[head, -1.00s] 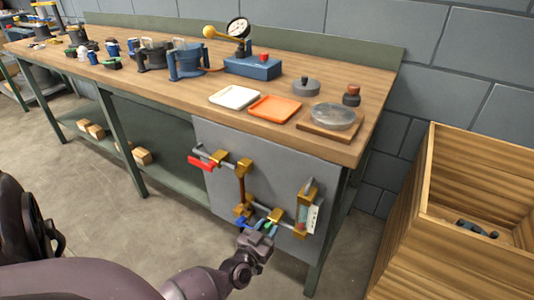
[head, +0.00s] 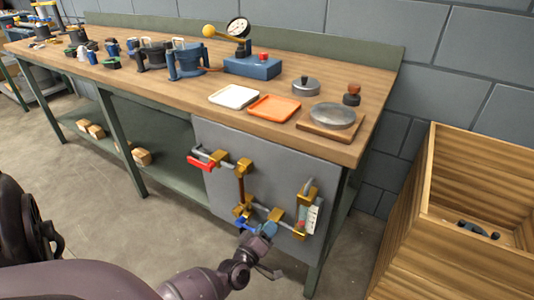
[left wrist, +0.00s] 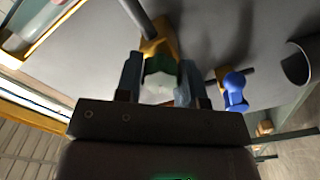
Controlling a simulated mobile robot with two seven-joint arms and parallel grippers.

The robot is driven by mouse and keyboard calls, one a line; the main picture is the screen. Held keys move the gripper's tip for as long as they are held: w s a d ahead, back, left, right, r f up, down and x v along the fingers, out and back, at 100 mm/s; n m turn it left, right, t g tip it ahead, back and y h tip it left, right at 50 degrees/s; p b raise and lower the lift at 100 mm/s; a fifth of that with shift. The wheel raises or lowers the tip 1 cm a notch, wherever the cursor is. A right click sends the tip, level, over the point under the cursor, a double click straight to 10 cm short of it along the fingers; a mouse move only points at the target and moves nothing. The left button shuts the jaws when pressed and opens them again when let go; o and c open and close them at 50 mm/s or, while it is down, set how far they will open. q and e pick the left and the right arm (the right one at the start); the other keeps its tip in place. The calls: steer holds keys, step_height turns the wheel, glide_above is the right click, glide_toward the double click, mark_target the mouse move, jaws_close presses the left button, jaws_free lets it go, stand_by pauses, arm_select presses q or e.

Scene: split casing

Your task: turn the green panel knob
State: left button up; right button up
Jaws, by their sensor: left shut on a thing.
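The green knob (left wrist: 160,68) sits on a brass valve body (left wrist: 158,45) on the grey panel (head: 229,150). In the left wrist view it lies between the two blue-grey fingers of my left gripper (left wrist: 160,82), with a pale end facing the camera. My left gripper is shut on it. In the head view my left gripper (head: 265,230) is at the lower middle of the panel and hides the knob. My right gripper is not in view.
A blue handle (left wrist: 235,92) is close beside my fingers. A red lever (head: 201,163) is higher on the panel, and a sight gauge (head: 313,216) is at its right. A wooden crate (head: 400,225) stands to the right. The bench top (head: 190,92) overhangs the panel.

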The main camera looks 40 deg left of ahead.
arm_select(q)
steer(key=n, duration=0.2)
steer(key=shift+f+n, duration=0.15)
steer(key=shift+n, duration=0.25)
steer(key=shift+s+n+b, duration=0.1)
steer(key=shift+n+b, duration=0.25)
steer(key=shift+n, duration=1.65)
steer(key=shift+n+b, duration=0.3)
steer(key=shift+n, duration=0.1)
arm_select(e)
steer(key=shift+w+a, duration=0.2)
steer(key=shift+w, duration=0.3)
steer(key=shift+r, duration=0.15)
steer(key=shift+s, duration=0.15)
arm_select(q)
steer(key=o, duration=0.9)
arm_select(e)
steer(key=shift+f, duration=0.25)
